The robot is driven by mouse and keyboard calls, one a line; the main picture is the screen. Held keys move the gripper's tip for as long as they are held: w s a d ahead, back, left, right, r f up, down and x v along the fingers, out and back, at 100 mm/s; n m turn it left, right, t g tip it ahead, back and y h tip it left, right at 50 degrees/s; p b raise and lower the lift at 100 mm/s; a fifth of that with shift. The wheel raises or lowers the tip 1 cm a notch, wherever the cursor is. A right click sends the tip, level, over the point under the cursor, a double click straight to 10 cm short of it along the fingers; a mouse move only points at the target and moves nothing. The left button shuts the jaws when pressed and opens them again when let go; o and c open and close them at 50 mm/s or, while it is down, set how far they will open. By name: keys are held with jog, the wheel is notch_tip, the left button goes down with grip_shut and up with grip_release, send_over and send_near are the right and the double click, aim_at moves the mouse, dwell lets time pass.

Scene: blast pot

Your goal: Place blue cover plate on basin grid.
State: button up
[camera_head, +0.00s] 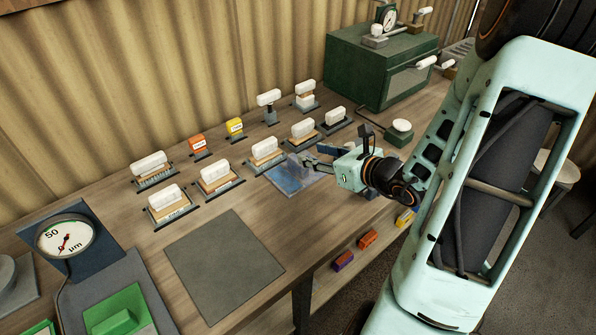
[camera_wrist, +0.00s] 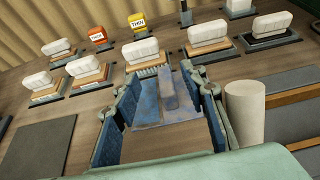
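The blue cover plate (camera_head: 290,180) lies flat on the bench, worn blue with a raised grey-blue grip. In the wrist view the plate (camera_wrist: 152,108) lies ahead of and between my fingers. My gripper (camera_head: 308,163) is low over the plate's right side, its fingers partly hiding it. In the wrist view my gripper (camera_wrist: 160,74) is open, with the grip between the spread fingertips; I cannot tell whether they touch it. A slotted grey piece (camera_head: 458,52) stands at the far right beside the green box; I cannot tell whether it is the basin grid.
Several white-handled blocks (camera_head: 217,175) stand in rows behind and left of the plate. A grey mat (camera_head: 224,264) lies clear at front left. A dial gauge (camera_head: 66,240) stands farther left. The green box (camera_head: 378,65) is at the back right. A white cylinder (camera_wrist: 245,112) stands close right of my fingers.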

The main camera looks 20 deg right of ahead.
send_over(309, 181)
jog(key=s, duration=0.2)
jog(key=f, duration=0.4)
jog(key=shift+d+f, duration=0.35)
jog(key=shift+d, duration=0.05)
jog(key=shift+x, duration=1)
jog(key=x, duration=0.5)
jog(key=shift+w+a+r, duration=0.1)
jog(key=shift+w+a, duration=0.05)
jog(key=shift+w, duration=0.1)
jog(key=shift+c, duration=0.4)
grip_shut()
jog(key=shift+w+r, duration=0.1)
jog(key=shift+r, duration=0.15)
